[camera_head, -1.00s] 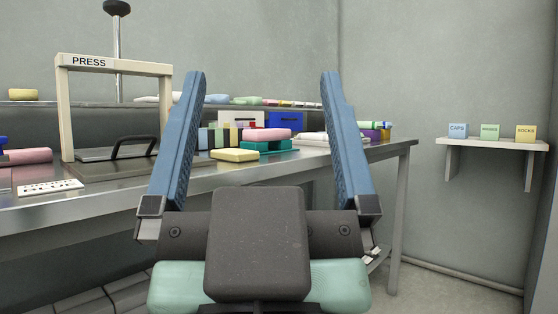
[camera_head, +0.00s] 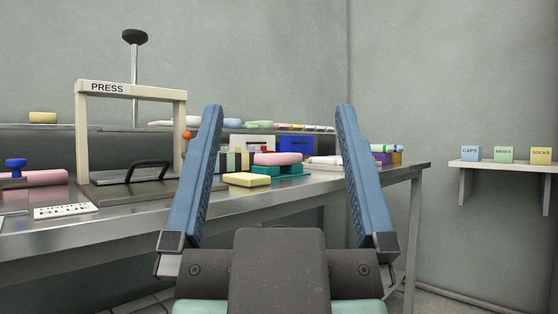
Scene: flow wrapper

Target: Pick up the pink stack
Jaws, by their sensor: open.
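A rounded pink stack (camera_head: 277,158) rests on top of a teal block or tray (camera_head: 278,170) on the metal bench, near the middle of the view. My gripper (camera_head: 279,108) is open, with its two blue fingers spread wide and pointing up and away from the camera. In the picture the pink stack shows between the fingers, but it lies beyond them on the bench. Nothing is between the fingertips. A longer pink roll (camera_head: 35,178) lies at the far left of the bench.
A yellow block (camera_head: 246,180) lies just in front of the teal piece. A press frame (camera_head: 130,90) stands to the left. Behind are a blue bin (camera_head: 296,145) and a shelf with several soft packs. A wall shelf (camera_head: 510,166) at right holds labelled cubes. A white card (camera_head: 62,212) lies front left.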

